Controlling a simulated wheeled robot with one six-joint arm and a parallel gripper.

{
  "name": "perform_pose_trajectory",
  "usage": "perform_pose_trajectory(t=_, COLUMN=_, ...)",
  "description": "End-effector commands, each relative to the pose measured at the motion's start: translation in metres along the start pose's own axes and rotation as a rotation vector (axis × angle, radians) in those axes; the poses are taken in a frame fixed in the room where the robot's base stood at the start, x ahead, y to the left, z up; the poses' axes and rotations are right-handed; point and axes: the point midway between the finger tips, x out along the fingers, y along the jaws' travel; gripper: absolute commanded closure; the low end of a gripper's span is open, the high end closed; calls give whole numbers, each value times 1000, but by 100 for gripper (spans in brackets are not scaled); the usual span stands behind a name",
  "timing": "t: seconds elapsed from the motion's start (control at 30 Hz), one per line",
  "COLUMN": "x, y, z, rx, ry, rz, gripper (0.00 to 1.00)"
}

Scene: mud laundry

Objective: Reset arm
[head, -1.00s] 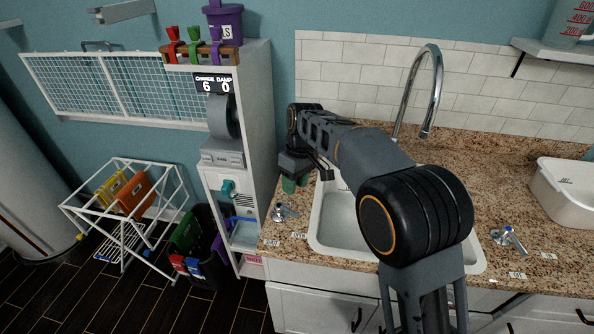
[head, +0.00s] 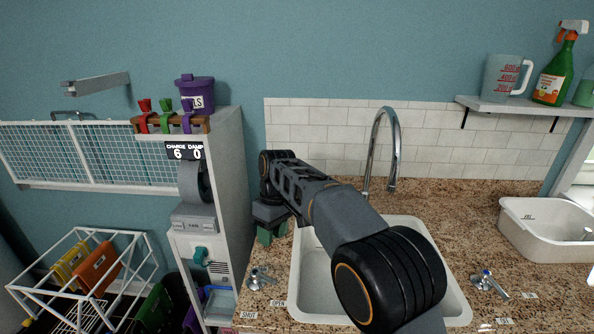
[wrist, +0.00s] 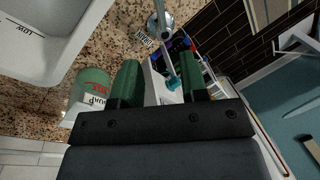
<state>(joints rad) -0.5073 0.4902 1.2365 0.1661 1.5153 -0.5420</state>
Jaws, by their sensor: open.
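My arm reaches over the sink from the lower right in the head view, bent, with my gripper (head: 268,234) hanging at the sink's left end, over the granite counter. In the wrist view, the two green fingers of my gripper (wrist: 157,64) stand apart, with nothing held between them. A green container (wrist: 93,88) with a white label stands on the counter beside the left finger in that view. I cannot tell whether my gripper touches anything.
The sink (head: 318,275) has a tall curved tap (head: 393,130) behind it. A tall grey cabinet (head: 228,190) stands close left of my gripper. A white basin (head: 545,240) sits on the counter at right. A drying rack (head: 85,275) stands at lower left.

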Motion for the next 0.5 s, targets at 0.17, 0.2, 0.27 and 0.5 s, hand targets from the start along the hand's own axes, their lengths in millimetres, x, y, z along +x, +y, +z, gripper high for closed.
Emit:
perform_pose_trajectory(t=0.17, x=34, y=9, z=6, rx=179, ry=15, rz=39, gripper=60)
perform_pose_trajectory(t=0.2, x=39, y=10, z=16, rx=223, ry=20, rz=52, gripper=60)
perform_pose_trajectory(t=0.27, x=42, y=13, z=37, rx=301, ry=36, rz=75, gripper=60)
perform_pose_trajectory(t=0.5, x=40, y=18, z=164, rx=639, ry=170, rz=182, gripper=60)
